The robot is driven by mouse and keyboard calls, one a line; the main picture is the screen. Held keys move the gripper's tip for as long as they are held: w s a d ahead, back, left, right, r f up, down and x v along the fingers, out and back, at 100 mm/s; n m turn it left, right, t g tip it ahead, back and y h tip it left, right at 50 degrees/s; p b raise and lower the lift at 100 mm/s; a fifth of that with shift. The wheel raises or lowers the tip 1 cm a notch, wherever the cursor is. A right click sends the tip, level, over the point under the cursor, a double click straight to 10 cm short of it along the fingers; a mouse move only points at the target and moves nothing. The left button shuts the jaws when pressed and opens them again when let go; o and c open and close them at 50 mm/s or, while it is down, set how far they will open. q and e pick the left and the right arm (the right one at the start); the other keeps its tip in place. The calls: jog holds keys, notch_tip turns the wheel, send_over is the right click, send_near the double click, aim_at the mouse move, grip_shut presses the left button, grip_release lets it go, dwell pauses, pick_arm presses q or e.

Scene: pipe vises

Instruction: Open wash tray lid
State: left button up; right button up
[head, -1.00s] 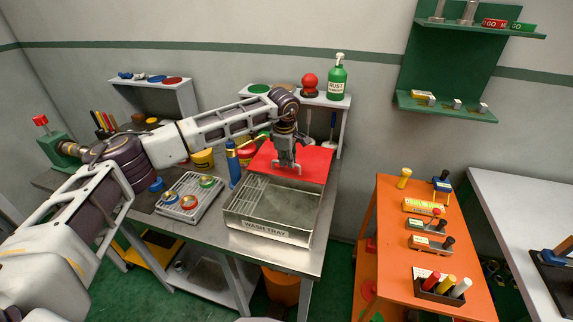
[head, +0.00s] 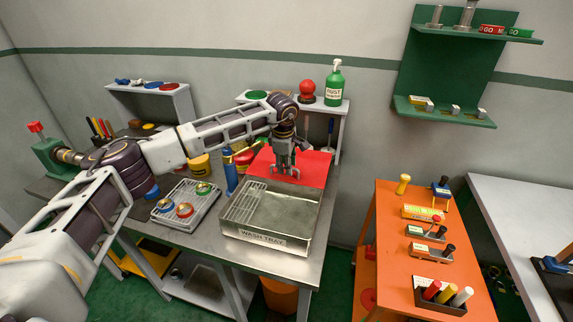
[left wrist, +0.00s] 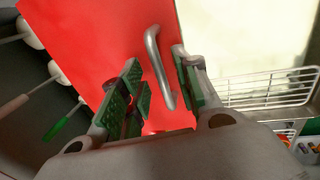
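The steel wash tray (head: 262,237) stands on the right part of the workbench, and its basin is uncovered. Its red lid (head: 316,168) is raised at the tray's back edge. In the left wrist view the red lid (left wrist: 105,40) carries a bent metal handle (left wrist: 158,70). My left gripper (head: 285,169) is at the lid's handle. In the left wrist view its green-padded fingers (left wrist: 163,88) are apart, one on each side of the handle, with gaps visible. My right gripper is not in view.
A blue bottle (head: 231,172) and a grey parts tray (head: 187,206) are left of the wash tray. Behind it, a small shelf holds a green bottle (head: 334,84). An orange cart (head: 387,255) stands to the right, across a floor gap.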

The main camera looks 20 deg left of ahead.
pick_arm(q)
notch_tip(320, 180, up, 12)
jog(key=s, duration=0.2)
jog(key=shift+s, duration=0.2)
dwell(0.5)
jog(key=shift+f, duration=0.1)
dwell(0.3)
